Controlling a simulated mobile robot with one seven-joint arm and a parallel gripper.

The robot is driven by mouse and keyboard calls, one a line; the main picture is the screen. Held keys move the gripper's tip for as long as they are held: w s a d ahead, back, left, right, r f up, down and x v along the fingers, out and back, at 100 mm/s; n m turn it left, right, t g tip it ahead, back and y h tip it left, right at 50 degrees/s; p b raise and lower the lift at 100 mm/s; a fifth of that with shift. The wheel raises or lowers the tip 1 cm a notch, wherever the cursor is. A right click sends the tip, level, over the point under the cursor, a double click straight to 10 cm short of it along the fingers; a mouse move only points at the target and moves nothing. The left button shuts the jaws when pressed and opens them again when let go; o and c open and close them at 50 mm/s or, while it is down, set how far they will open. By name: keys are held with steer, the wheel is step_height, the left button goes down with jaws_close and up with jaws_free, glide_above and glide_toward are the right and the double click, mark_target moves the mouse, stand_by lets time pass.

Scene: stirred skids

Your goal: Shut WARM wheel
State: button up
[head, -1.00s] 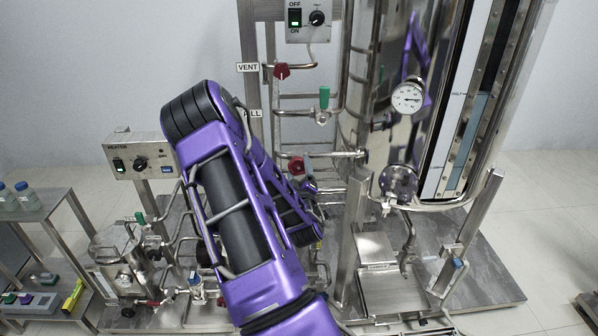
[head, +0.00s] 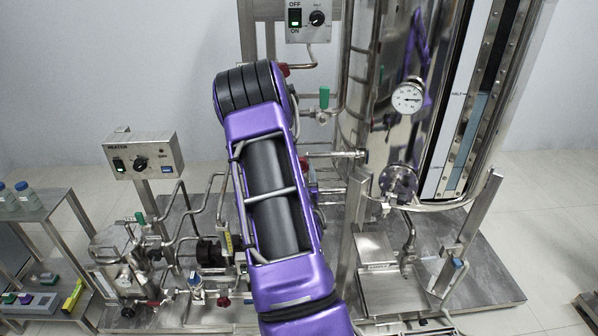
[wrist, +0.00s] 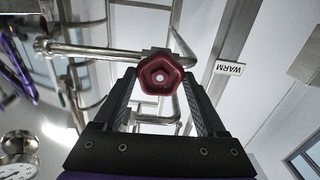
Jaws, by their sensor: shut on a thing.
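The WARM wheel (wrist: 161,76) is a dark red five-lobed handwheel on a steel pipe, in the middle of the wrist view. The white WARM label (wrist: 229,69) is on a steel post to its right. My gripper (wrist: 158,68) has one black finger on each side of the wheel and is shut on it. In the head view my purple arm covers the wheel and gripper, so neither can be made out there.
The tall steel tank (head: 388,130) with a dial gauge (head: 408,97) stands right of my arm. The heater box (head: 143,154) is on the left above piping. A green-handled valve (head: 324,97) is close to my arm's right side.

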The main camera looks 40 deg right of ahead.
steer(key=shift+m, duration=0.5)
steer(key=o, duration=1.3)
steer(key=shift+s+a, duration=0.1)
